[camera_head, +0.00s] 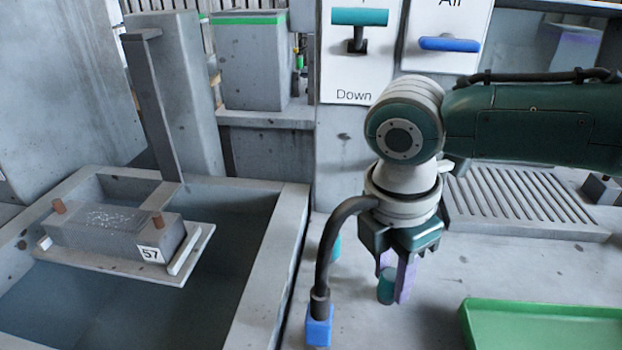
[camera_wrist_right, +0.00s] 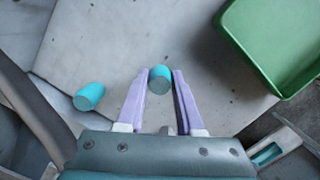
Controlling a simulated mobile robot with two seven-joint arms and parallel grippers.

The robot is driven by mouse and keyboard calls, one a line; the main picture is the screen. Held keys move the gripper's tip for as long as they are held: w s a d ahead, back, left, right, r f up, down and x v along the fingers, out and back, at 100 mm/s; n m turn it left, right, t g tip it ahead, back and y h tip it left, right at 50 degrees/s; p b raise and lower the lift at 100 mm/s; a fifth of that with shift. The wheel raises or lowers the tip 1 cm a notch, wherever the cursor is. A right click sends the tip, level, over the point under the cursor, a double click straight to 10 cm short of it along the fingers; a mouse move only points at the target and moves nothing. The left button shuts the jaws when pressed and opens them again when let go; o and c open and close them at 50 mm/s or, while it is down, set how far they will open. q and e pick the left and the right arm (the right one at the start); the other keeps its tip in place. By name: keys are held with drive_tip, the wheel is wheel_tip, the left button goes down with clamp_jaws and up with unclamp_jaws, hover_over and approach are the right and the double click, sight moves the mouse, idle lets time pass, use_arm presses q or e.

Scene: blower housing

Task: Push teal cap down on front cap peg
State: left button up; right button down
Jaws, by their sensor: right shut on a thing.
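My right gripper (camera_head: 393,285) points down over the grey table, its lilac fingers shut on a teal cap (camera_head: 386,288). In the right wrist view this cap (camera_wrist_right: 160,79) sits between the fingertips (camera_wrist_right: 160,75). A second teal cap lies apart to the left in that view (camera_wrist_right: 89,96); in the head view it is partly hidden behind a dark hose (camera_head: 335,248). A grey block (camera_head: 110,232) marked 57 rests on a plate over the tank at left. My left gripper is out of view.
The open tank (camera_head: 262,262) has a raised rim. A dark hose (camera_head: 325,240) with a blue end (camera_head: 319,327) hangs left of my right gripper. A green tray (camera_head: 545,305) is at lower right. A slotted grate (camera_head: 525,200) lies behind. A teal-handled Down panel (camera_head: 355,65) stands at the back.

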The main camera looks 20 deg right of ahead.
drive_tip(key=shift+c, duration=2.3)
unclamp_jaws()
drive_tip(key=r, duration=0.3)
drive_tip(key=a+r+p, duration=0.1)
drive_tip(key=r, duration=0.6)
drive_tip(key=shift+a, duration=0.15)
drive_tip(key=shift+s, duration=0.1)
